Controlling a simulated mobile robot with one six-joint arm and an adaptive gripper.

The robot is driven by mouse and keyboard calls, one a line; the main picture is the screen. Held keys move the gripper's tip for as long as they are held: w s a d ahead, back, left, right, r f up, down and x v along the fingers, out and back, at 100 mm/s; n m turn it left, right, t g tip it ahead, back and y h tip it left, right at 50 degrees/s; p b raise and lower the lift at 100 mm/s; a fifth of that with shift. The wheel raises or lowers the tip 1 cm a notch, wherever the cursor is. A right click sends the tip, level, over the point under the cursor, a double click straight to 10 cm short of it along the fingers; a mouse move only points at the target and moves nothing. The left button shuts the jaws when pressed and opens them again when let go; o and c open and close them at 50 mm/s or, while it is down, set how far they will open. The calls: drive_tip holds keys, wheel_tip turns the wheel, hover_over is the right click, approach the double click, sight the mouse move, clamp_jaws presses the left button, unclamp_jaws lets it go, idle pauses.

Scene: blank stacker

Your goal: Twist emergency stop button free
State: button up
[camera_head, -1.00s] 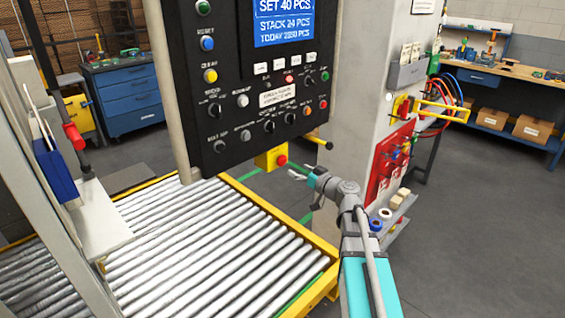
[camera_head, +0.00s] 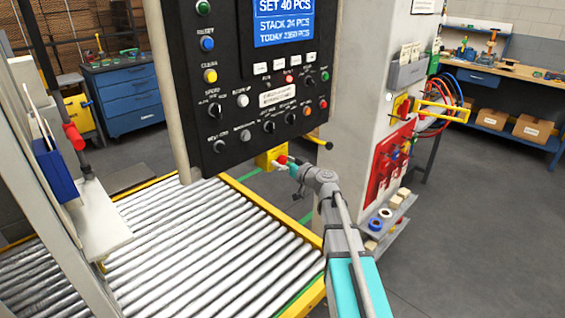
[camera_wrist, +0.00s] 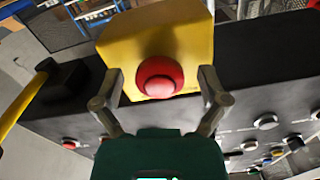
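The emergency stop button (camera_wrist: 160,77) is a red mushroom head on a yellow box (camera_wrist: 158,32), which hangs below the black control panel. In the wrist view it lies ahead of my gripper (camera_wrist: 160,84), centred between the two fingers. The fingers are spread wide, with a gap on each side of the red head. In the head view my gripper (camera_head: 286,166) is at the yellow box (camera_head: 268,158) and hides most of the red button.
The black control panel (camera_head: 235,152) with several knobs and buttons is just above. A roller conveyor (camera_head: 190,245) with yellow rails lies below. A pillar with a red tool board (camera_head: 385,170) stands to the right. A yellow handle (camera_wrist: 22,105) shows at the left in the wrist view.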

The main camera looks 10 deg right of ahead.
drive_tip(key=c, duration=1.1)
drive_tip(key=shift+m, duration=2.9)
drive_tip(key=o, duration=1.2)
drive_tip(key=shift+c, duration=0.2)
drive_tip(key=shift+s, duration=0.1)
